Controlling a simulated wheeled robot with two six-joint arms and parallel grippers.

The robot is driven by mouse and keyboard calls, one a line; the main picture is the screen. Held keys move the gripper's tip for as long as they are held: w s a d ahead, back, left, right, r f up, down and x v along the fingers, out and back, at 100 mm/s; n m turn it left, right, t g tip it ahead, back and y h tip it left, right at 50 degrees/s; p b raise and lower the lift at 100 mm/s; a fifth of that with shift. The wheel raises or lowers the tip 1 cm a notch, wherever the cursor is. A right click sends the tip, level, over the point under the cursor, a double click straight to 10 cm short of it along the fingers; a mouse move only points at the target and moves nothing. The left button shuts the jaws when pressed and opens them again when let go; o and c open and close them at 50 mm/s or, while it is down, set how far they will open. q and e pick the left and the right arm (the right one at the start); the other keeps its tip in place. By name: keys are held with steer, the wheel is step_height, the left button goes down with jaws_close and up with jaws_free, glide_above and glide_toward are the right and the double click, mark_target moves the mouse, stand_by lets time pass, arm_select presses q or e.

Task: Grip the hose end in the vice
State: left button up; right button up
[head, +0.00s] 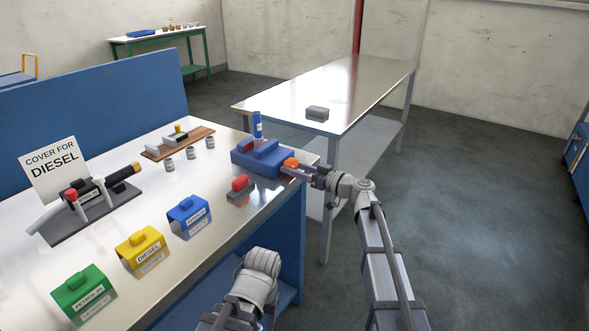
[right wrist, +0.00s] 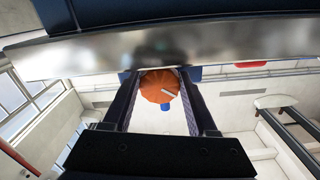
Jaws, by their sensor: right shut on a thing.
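The blue vice (head: 256,160) sits at the right end of the bench. A blue cylinder with a white label (head: 257,127), which looks like the hose end, stands upright at the vice's jaws. I cannot tell whether the jaws touch it. An orange round knob (head: 290,162) is at the vice's right side. My right gripper (head: 301,171) is shut on this knob. In the right wrist view the orange knob (right wrist: 160,86), with a white mark, sits between the fingers; a bit of blue shows behind it. My left arm is at the bottom, its gripper out of sight.
A red-topped grey block (head: 240,189) is just in front of the vice. Blue (head: 189,217), yellow (head: 143,250) and green (head: 84,294) covers stand along the front edge. A sign (head: 55,172) is at the left. A metal table (head: 350,88) with a grey block is behind.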

steer(key=o, duration=1.4)
steer(key=shift+v, duration=3.95)
